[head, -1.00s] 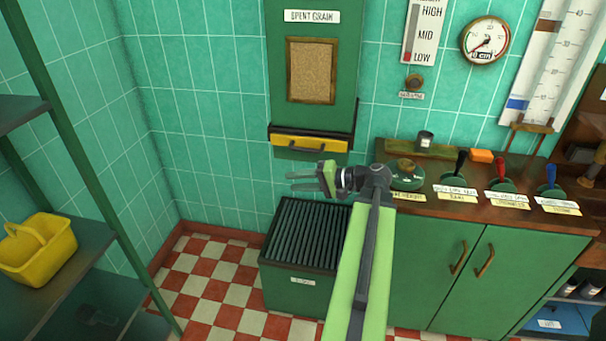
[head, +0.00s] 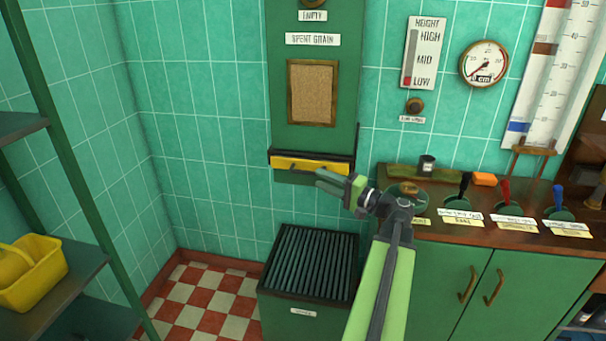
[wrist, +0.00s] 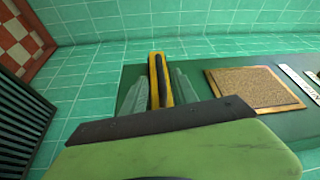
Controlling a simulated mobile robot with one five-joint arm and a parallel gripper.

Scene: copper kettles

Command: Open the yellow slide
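The yellow slide (head: 296,166) is a flat bar with a dark handle, set in a black frame at the bottom of the green spent grain panel (head: 276,95). In the wrist view the slide (wrist: 155,75) runs upright in the picture between my two greenish fingers. My gripper (head: 321,179) is open, with its fingertips at the slide's lower right in the head view. The wrist view also shows my gripper (wrist: 161,82) with a finger on each side of the bar. I cannot tell whether the fingers touch it.
A grated green bin (head: 308,265) stands on the floor below the panel. A counter (head: 455,238) with several coloured levers is at the right. A shelf holding a yellow basket (head: 35,275) is at the left. The tiled wall left of the panel is clear.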

